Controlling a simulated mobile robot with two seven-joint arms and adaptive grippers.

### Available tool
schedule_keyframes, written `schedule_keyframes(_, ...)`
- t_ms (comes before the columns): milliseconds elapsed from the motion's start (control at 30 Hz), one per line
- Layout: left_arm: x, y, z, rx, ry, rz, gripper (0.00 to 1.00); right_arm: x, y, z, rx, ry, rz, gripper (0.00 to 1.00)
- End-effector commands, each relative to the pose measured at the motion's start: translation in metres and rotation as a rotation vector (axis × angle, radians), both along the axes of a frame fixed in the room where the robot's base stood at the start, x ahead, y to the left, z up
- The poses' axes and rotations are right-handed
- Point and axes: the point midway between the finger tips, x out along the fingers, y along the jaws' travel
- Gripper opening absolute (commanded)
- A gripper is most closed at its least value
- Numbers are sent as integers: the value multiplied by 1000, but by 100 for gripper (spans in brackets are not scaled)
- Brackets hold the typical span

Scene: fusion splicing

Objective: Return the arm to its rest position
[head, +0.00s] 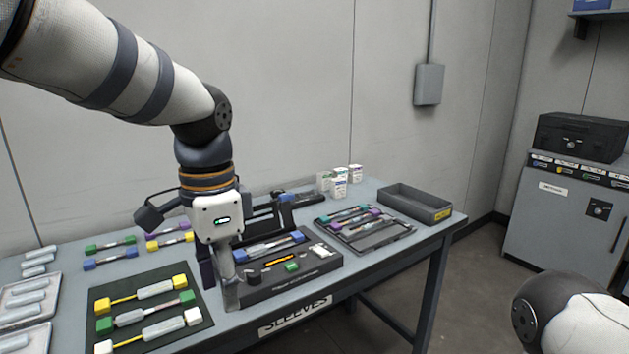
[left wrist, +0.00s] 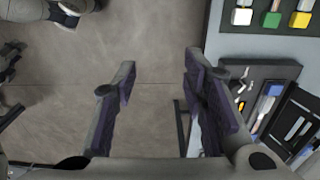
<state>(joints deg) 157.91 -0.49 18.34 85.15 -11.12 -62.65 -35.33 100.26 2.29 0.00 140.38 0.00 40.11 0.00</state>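My left arm comes in from the left in the head view, and my left gripper (head: 217,288) hangs fingers down at the front of the table. In the left wrist view its two fingers (left wrist: 160,95) are wide apart with only bare floor between them, so it is open and empty. The table edge and the black tool tray (left wrist: 262,75) lie to the right of the fingers there. In the head view the gripper hides part of that tray (head: 320,262). A dark link of my right arm shows at the lower right; my right gripper is not in view.
A dark mat (head: 190,297) with several capped sleeves lies left of the gripper. A rack of coloured pieces (head: 372,238), an empty grey bin (head: 415,203) and small white boxes (head: 340,188) stand farther right. A grey cabinet (head: 565,222) stands beyond open floor.

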Motion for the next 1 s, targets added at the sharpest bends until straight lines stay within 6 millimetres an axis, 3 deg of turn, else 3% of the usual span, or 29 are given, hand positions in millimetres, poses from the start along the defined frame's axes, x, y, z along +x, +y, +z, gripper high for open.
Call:
schedule_keyframes(133,-22,4,-113,-54,71,147,39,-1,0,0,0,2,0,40)
schedule_keyframes(233,-57,11,-191,-80,117,282,39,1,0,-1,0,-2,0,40)
schedule_keyframes(367,-136,27,-282,-84,175,501,39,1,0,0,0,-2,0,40)
schedule_keyframes(433,-192,40,-320,-64,199,634,39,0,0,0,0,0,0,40)
schedule_keyframes(500,-248,55,-343,-30,214,759,39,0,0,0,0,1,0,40)
schedule_keyframes(600,-315,76,-354,29,215,900,39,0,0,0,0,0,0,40)
schedule_keyframes(700,-355,91,-351,75,207,983,39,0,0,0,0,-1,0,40)
schedule_keyframes(800,-370,97,-349,94,196,1016,39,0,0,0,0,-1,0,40)
schedule_keyframes(1000,-370,98,-349,93,191,1020,39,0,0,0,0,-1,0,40)
